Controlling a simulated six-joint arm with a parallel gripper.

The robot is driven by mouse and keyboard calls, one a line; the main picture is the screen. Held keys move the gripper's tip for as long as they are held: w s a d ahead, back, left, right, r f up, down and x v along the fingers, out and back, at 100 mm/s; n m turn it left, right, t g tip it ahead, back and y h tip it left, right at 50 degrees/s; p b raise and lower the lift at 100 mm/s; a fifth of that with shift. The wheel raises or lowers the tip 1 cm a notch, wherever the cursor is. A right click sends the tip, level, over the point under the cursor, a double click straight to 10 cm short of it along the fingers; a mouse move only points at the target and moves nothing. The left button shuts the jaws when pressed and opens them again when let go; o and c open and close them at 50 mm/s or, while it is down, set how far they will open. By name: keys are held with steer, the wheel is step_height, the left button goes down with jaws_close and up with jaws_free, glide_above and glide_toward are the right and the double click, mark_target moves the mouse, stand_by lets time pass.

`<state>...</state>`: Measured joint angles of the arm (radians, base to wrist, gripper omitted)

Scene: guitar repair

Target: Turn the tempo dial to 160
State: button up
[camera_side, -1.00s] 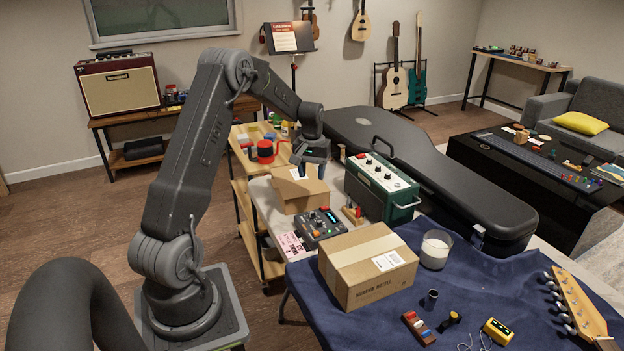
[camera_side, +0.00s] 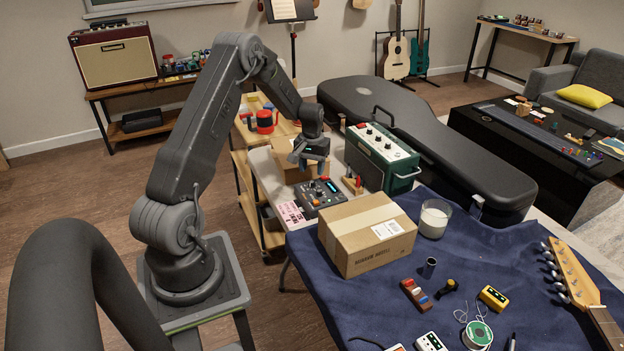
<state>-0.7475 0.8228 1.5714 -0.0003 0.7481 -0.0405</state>
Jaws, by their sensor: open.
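A small dark control box (camera_side: 319,194) with several knobs and coloured buttons lies on the work table, just left of the green amplifier. It seems to be the unit with the tempo dial; the dial's number and pointer are too small to read. My gripper (camera_side: 311,168) points down above the box's far edge, in front of an open cardboard box. Its jaws are open and empty, with a gap between the fingertips and the control box. The exact height of that gap is hard to judge.
A green amplifier (camera_side: 381,157) stands close on the right of the control box. A taped carton (camera_side: 367,235) stands nearer, an open cardboard box (camera_side: 290,160) behind. A red-handled tool (camera_side: 352,184) lies between control box and amplifier. A pink paper (camera_side: 291,213) lies left.

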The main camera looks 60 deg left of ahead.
mark_target(312, 181)
steer(key=shift+f, duration=2.4)
jaws_close()
